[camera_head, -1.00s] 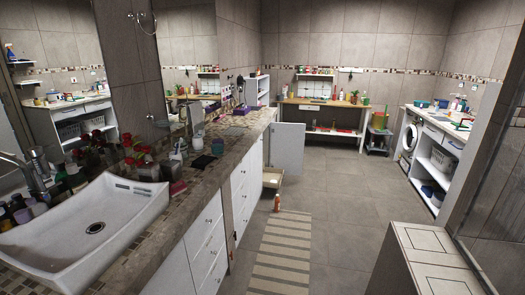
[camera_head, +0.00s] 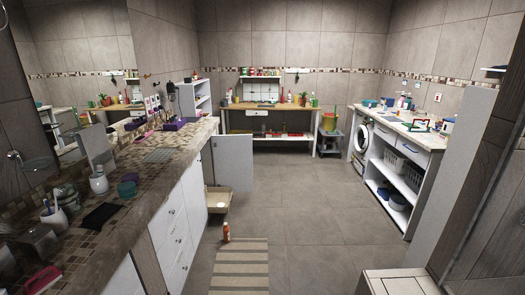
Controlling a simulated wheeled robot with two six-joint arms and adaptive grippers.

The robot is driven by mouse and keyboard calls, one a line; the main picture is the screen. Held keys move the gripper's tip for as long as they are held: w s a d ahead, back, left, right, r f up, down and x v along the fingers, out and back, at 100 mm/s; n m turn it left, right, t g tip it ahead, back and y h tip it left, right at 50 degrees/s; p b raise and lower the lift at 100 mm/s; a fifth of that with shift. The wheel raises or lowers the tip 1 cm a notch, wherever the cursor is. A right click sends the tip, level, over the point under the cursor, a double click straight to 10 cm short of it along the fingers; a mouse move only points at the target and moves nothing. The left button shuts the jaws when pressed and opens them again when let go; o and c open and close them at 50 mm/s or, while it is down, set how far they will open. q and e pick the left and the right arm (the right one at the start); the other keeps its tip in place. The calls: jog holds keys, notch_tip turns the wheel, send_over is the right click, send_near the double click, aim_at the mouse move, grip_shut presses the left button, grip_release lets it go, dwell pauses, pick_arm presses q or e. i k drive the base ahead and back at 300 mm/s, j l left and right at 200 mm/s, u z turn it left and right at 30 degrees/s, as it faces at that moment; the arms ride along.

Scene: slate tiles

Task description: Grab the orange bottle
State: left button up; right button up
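The orange bottle (camera_head: 226,232) stands upright on the tiled floor. It is at the far end of the striped mat, close to the foot of the left counter. It looks small from here, with a pale cap. Neither of my grippers shows in the view, and nothing is touching the bottle.
A striped mat (camera_head: 240,268) lies on the floor in front. A cabinet door (camera_head: 233,163) stands open beyond the bottle, with a pulled-out drawer (camera_head: 217,201) near it. A long counter (camera_head: 120,215) runs along the left. A pale block (camera_head: 395,283) is at lower right. The middle floor is clear.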

aim_at(225, 229)
jog(key=i+l+u, duration=0.1)
jog(key=i, duration=1.6)
jog(key=i+l+u, duration=0.1)
jog(key=i+u, duration=0.3)
jog(key=i+l+u, duration=0.15)
jog(key=i+u, duration=0.2)
jog(key=i+l+u, duration=0.25)
jog(key=u, duration=0.15)
jog(key=i+l+u, duration=0.55)
jog(key=l, duration=0.15)
jog(key=l+u, duration=0.2)
jog(key=i+l+u, duration=0.2)
jog(key=l, duration=0.3)
jog(key=l+u, duration=0.2)
jog(key=l, duration=0.15)
